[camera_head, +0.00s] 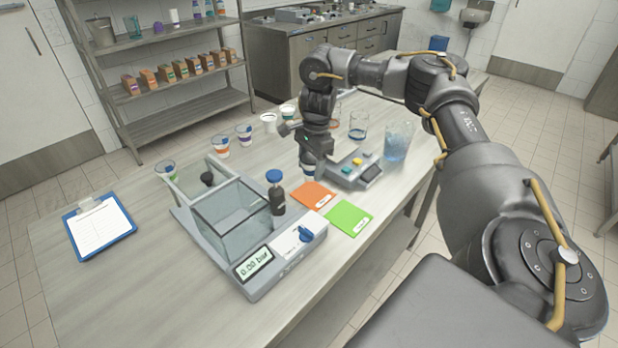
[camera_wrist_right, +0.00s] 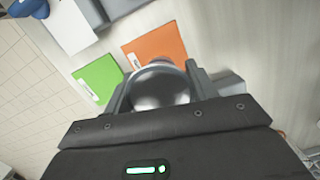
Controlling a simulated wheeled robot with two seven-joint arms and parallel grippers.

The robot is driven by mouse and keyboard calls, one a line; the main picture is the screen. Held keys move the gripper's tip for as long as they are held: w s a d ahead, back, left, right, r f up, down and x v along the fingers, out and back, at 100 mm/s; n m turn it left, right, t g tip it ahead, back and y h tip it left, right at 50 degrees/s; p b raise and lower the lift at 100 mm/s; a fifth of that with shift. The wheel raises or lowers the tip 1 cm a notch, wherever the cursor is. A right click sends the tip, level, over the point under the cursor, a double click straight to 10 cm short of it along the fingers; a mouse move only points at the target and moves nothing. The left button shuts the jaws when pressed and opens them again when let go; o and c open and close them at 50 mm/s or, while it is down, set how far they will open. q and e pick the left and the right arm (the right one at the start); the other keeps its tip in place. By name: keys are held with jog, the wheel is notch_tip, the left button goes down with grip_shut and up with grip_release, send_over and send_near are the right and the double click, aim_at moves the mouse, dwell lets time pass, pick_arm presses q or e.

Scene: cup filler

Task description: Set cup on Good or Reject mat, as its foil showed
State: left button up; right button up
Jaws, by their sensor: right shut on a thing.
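My right gripper (camera_head: 311,160) is shut on a cup (camera_head: 309,173), which hangs upright near the back of the orange mat (camera_head: 312,194). In the right wrist view the cup's round silver foil (camera_wrist_right: 160,88) sits between the fingers of the gripper (camera_wrist_right: 160,80); whether it is flat or bulged I cannot tell. The green mat (camera_head: 348,217) lies beside the orange one, and both are empty. They also show in the wrist view, green (camera_wrist_right: 97,78) and orange (camera_wrist_right: 158,44). Their white labels are too small to read. My left gripper is out of view.
A sealing machine (camera_head: 352,170) stands behind the mats. Several cups stand farther back. A clipboard (camera_head: 99,227) lies left.

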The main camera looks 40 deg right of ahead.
jog(key=shift+w+f, duration=0.1)
jog(key=shift+f, duration=0.75)
jog(key=shift+w+f, duration=0.1)
jog(key=shift+f, duration=0.35)
notch_tip(320, 180, down, 4)
jog(key=shift+r+b, duration=0.2)
jog(key=shift+b, duration=0.3)
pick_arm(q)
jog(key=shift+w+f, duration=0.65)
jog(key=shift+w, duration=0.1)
pick_arm(e)
jog(key=shift+r, duration=0.1)
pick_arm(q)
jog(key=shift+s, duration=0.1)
pick_arm(e)
jog(key=shift+a, duration=0.1)
